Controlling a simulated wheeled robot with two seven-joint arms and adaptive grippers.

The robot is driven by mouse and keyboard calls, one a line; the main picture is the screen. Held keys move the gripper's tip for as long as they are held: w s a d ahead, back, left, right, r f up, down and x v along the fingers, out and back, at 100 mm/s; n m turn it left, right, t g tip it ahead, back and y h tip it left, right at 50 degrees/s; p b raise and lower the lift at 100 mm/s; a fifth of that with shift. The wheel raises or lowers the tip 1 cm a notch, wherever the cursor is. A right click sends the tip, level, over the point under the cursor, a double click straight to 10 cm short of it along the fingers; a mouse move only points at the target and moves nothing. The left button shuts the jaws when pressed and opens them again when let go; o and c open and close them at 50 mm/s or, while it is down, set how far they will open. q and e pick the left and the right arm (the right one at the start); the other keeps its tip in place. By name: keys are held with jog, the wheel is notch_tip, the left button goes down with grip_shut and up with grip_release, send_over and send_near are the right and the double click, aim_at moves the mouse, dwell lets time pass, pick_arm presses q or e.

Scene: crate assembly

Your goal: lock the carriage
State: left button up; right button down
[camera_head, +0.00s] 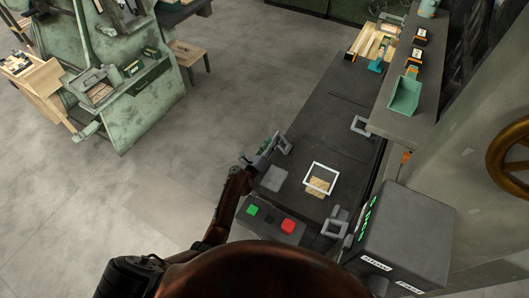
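The dark bench (345,105) has a flat dark plate with a white square frame (336,170) on it and a small wooden piece (317,187) at that frame. A light grey square pad (273,178) lies left of it. Grey handle-like fittings stand at the bench's right side (361,125) and front right (335,222). I cannot tell which part is the carriage or its lock. My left gripper (271,147) is at the bench's left edge, beside or touching a grey fitting (283,144). Its fingers are too small to judge. My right gripper is not in view.
A control box with a green button (252,210) and a red button (288,226) sits at the front. A dark display box (400,238) and a shelf (395,115) with a teal bin (405,95) border the right. Open floor (190,150) lies left.

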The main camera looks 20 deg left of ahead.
pick_arm(q)
jog(key=v, duration=0.8)
